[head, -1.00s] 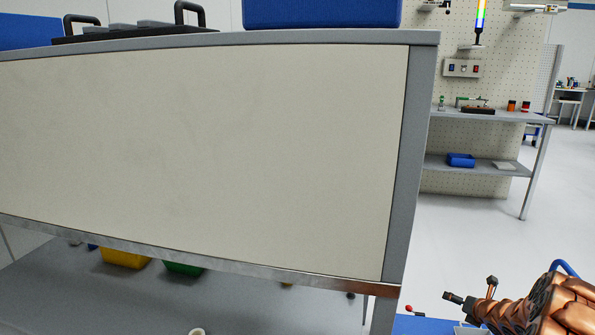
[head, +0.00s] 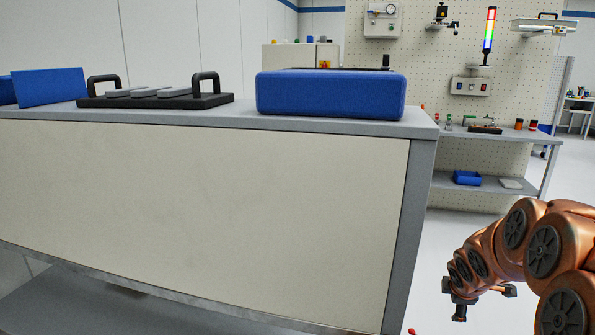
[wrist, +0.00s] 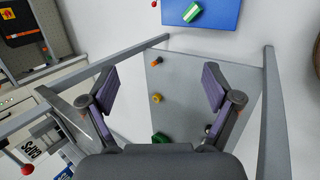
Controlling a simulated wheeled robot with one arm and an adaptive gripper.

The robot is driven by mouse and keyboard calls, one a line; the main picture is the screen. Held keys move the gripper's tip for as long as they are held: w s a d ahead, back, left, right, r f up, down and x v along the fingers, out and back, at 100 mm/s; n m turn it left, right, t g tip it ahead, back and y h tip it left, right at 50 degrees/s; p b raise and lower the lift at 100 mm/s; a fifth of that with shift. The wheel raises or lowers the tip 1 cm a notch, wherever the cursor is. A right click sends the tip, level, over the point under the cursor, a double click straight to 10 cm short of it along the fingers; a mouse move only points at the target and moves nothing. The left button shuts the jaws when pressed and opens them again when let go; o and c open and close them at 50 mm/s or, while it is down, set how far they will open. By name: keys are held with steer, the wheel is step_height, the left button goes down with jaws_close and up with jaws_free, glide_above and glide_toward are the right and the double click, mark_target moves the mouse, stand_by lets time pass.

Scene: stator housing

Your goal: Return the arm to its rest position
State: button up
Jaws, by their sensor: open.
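My gripper (wrist: 157,95) is open in the wrist view, its two dark fingers spread apart with nothing between them. It points down past a grey shelf (wrist: 180,75) on which several small coloured parts lie. In the head view my orange arm is folded at the lower right, to the right of the workbench and clear of its edge. The gripper end there is small and partly turned away.
A workbench (head: 210,215) fills the left. On it are a blue bin (head: 330,95) and a black tray with handles (head: 155,101). A back table (head: 490,137) stands beyond. In the wrist view, a blue surface (wrist: 215,14) lies past the shelf.

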steer(key=s+a+r+m+g+y+p, duration=0.1)
steer(key=s+a+r+m+p, duration=0.3)
steer(key=s, duration=0.9)
steer(key=s+a+r+m+g+y+p, duration=0.1)
steer(key=s+a+r+m+g+p, duration=0.3)
steer(key=s+a+r, duration=0.4)
steer(key=s+a+r+m+g+y+p, duration=0.1)
steer(key=s+a+r+m+p, duration=0.3)
steer(key=s+a, duration=0.5)
steer(key=s+r+m+g, duration=0.1)
steer(key=s+r+m, duration=0.1)
steer(key=s, duration=0.7)
steer(key=shift+a+g+p, duration=0.4)
steer(key=shift+r, duration=0.1)
steer(key=shift+c, duration=0.3)
